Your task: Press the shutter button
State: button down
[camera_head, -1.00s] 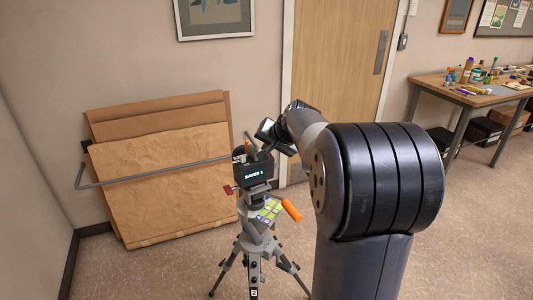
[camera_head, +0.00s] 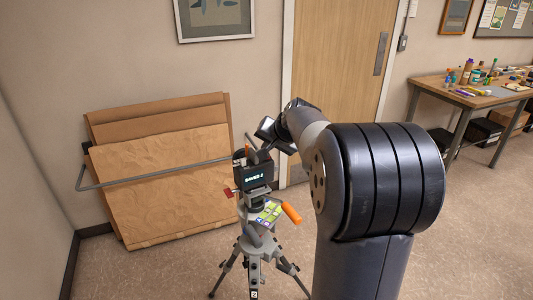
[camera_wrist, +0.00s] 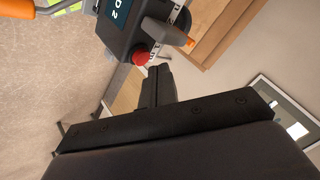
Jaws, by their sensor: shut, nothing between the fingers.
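A dark camera (camera_head: 254,174) sits on a grey tripod (camera_head: 253,243); its small screen reads "SAVED 2". In the wrist view the camera body (camera_wrist: 140,32) is at the top, with part of the screen (camera_wrist: 121,12) showing "D 2". A round red button (camera_wrist: 140,57) stands on its edge. My gripper (camera_wrist: 156,69) is shut and empty, its tips close beside the red button. I cannot tell whether they touch it. In the head view my fingertips are hard to make out against the dark camera.
The tripod carries an orange handle (camera_head: 291,212) and a colored-square panel (camera_head: 268,213). Large brown boards (camera_head: 165,180) lean on the wall behind a grey rail (camera_head: 150,173). A cluttered table (camera_head: 470,95) stands at right. Floor left of the tripod is clear.

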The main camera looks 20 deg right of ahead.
notch_tip(320, 180, up, 5)
jog(key=p, duration=0.3)
jog(key=shift+p, duration=0.4)
dwell(0.7)
